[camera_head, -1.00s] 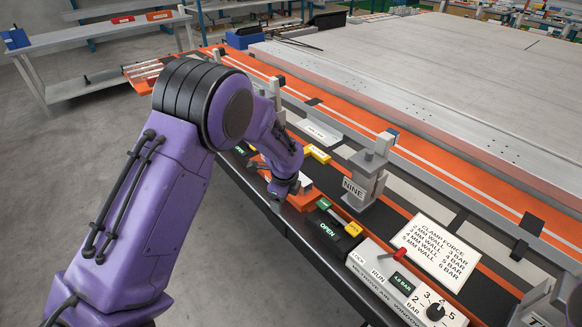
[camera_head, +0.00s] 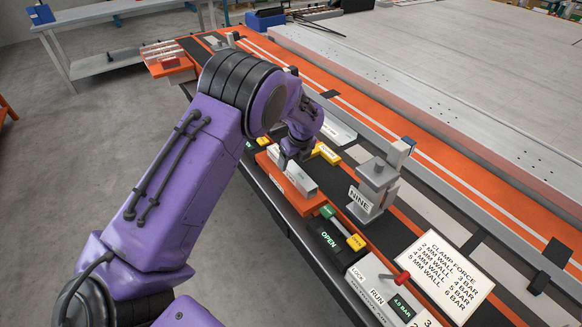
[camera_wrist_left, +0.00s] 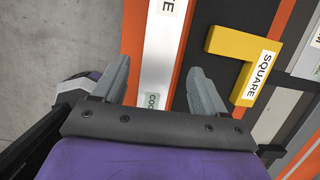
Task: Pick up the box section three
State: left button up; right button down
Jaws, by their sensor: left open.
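A pale grey box section (camera_head: 297,178) lies on an orange holder (camera_head: 312,205) at the near edge of the bench. In the left wrist view the box section (camera_wrist_left: 160,45) runs upright in the picture, with a partly cut-off label ending in E and a small green tag near my gripper. My left gripper (camera_wrist_left: 160,72) is open, one finger on each side of the bar, with visible gaps. In the head view my left gripper (camera_head: 286,160) is over the far end of the bar; its fingertips are partly hidden. My right gripper is not in view.
A yellow SQUARE block (camera_wrist_left: 243,62) stands right of the bar. The grey NINE clamp (camera_head: 374,185) stands to the right in the head view. The OPEN box (camera_head: 328,238), a red-handled control panel (camera_head: 378,295) and a CLAMP FORCE sign (camera_head: 445,272) are nearer.

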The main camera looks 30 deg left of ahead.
pick_arm(q)
jog(key=x, duration=0.2)
jog(key=shift+a+f, duration=0.3)
jog(key=shift+f, duration=0.05)
jog(key=shift+d, duration=0.1)
jog(key=c, duration=1.2)
jog(key=shift+r, duration=0.1)
grip_shut()
